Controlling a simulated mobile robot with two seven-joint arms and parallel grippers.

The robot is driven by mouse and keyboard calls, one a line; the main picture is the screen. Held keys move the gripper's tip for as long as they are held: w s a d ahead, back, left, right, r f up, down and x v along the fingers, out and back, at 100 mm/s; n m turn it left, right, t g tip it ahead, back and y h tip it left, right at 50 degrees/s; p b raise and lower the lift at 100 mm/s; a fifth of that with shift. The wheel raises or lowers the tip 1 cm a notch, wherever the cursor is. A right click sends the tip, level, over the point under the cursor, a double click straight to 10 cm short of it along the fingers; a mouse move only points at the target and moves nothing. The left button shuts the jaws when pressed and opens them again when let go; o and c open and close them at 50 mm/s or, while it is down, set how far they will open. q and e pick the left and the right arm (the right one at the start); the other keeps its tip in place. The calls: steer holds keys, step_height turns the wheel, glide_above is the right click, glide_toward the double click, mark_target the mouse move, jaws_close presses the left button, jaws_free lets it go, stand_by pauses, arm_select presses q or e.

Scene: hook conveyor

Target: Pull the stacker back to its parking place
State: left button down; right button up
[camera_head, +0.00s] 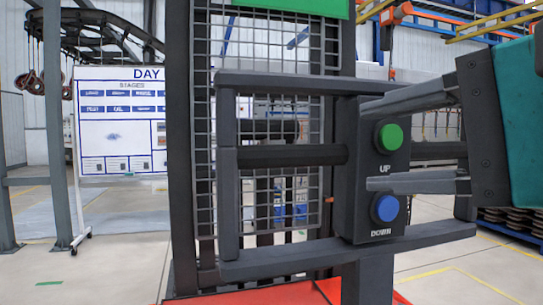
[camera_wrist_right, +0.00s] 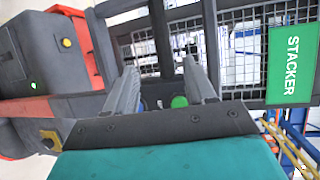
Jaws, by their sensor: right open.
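The stacker (camera_head: 178,150) stands close in front of me, with a dark upright frame, wire mesh, red legs and a green top sign. Its green sign reads STACKER in the right wrist view (camera_wrist_right: 293,65). A dark handle frame (camera_head: 290,84) faces me, with a thick crossbar (camera_head: 290,156) in its middle. A control box (camera_head: 362,215) carries a green UP button (camera_head: 389,137) and a blue DOWN button (camera_head: 385,208). My right gripper (camera_head: 365,147) is open, its fingers above and below the crossbar's height, near the box. I cannot tell whether it touches anything. My left gripper is not in view.
A whiteboard (camera_head: 118,125) on a wheeled stand is at the left. Dark stacked goods (camera_head: 510,222) stand at the right. The pale floor with yellow lines shows free room at both sides.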

mark_target(303, 155)
steer(key=p+x, duration=0.1)
steer(key=x, duration=1.1)
steer(key=shift+w+a+p, duration=0.1)
steer(key=shift+w+p, duration=0.2)
steer(key=shift+w, duration=0.05)
steer(key=shift+c, duration=0.4)
jaws_close()
